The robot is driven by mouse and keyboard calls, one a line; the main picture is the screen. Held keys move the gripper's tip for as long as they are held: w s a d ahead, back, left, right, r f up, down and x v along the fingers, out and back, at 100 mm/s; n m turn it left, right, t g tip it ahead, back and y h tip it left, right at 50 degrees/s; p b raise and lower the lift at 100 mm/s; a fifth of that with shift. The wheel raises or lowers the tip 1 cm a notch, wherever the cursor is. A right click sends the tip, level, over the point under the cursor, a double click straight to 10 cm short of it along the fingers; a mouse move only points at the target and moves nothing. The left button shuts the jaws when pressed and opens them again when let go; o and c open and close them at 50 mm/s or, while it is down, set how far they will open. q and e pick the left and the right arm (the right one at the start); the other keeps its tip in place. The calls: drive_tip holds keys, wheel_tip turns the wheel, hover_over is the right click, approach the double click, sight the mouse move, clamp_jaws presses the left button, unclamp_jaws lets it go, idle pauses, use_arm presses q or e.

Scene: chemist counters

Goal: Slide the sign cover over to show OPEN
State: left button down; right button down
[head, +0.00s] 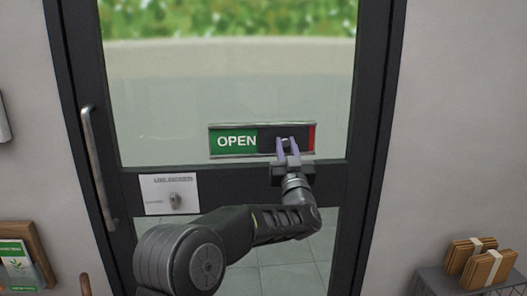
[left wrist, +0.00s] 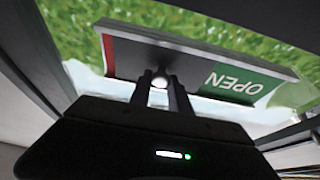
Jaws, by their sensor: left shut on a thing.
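The sign (head: 222,152) is mounted on the glass door, a long horizontal frame with metal rails. Its left part is green and reads OPEN in full. The dark sliding cover (head: 267,143) sits to the right of the word, with a narrow red strip (head: 312,138) showing at the far right end. In the left wrist view the sign (left wrist: 238,82) appears upside down, and the two fingers (left wrist: 158,90) are on either side of the knob (left wrist: 159,82). My right gripper is out of view.
The glass door has a dark frame (head: 375,120) and a vertical metal handle (head: 97,165) at left. Wrapped bundles (head: 487,269) lie on a grey counter at lower right. A leaflet holder (head: 38,243) is at lower left.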

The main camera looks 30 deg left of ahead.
use_arm(q)
drive_tip(key=shift+w+d+r, duration=0.1)
drive_tip(key=shift+w+d, duration=0.4)
drive_tip(key=shift+d, duration=0.3)
drive_tip(key=c, duration=1.2)
unclamp_jaws()
drive_tip(key=shift+w+d, duration=0.1)
drive_tip(key=shift+w, duration=0.05)
drive_tip(key=shift+c, duration=0.2)
drive_tip(key=b+v, duration=0.2)
drive_tip(key=v, duration=0.6)
drive_tip(key=shift+w, duration=0.1)
